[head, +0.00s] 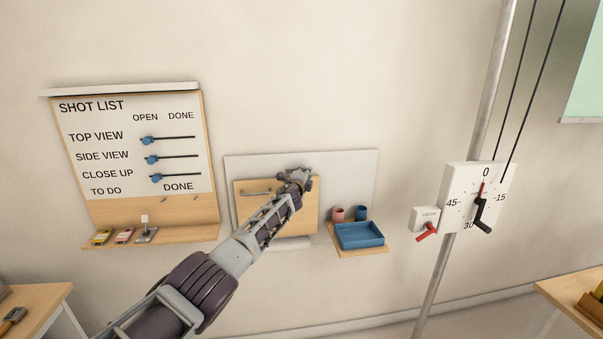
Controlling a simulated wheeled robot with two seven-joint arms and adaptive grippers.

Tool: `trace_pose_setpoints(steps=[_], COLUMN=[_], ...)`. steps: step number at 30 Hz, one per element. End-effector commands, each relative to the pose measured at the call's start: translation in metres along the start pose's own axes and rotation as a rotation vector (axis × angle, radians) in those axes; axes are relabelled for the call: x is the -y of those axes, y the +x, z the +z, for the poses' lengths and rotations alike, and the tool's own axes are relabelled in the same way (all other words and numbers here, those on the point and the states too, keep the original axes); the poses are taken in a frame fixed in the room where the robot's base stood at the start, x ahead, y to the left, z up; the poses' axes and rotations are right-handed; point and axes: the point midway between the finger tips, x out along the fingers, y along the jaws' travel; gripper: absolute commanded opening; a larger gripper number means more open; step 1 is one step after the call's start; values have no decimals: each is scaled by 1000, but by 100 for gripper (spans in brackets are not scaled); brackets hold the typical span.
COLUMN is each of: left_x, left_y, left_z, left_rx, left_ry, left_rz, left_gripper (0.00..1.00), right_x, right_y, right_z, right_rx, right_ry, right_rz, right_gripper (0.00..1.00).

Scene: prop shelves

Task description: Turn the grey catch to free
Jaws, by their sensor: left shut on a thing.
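A wooden door panel (245,211) is mounted on a white backing board (350,166) on the wall, with a grey bar handle (255,192) near its upper left. My left arm reaches up across the door from the lower left. My left gripper (299,178) is at the door's upper right edge, shut on what appears to be the grey catch. The gripper covers the catch, so its angle cannot be told. My right gripper is not in view.
Right of the door, a small shelf holds a blue tray (360,235), a pink cup (338,214) and a blue cup (361,212). A shot list board (130,105) hangs at left. A grey pole (475,140) with a dial (460,188) and a red lever (427,232) stand at right.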

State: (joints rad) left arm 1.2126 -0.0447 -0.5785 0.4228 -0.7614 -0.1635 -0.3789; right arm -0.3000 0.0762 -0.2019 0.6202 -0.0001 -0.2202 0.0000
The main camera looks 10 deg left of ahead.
Motion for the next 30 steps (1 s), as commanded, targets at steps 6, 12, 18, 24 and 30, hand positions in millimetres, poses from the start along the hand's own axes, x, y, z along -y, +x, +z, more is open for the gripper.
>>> trace_pose_setpoints(steps=[6,12,18,24,30], left_x=[-1,-2,-3,-2,-2], left_y=[1,1,1,1,1], left_z=[-4,-5,-5,-5,-5], left_rx=[1,1,1,1,2], left_ry=[67,97,105,105,104], left_rz=[30,41,45,44,43], left_gripper=[0,0,0,0,37], right_x=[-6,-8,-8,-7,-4], right_y=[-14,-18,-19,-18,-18], right_z=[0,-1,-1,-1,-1], right_rx=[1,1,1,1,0], right_ry=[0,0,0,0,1], right_rz=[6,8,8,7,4], right_gripper=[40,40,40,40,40])
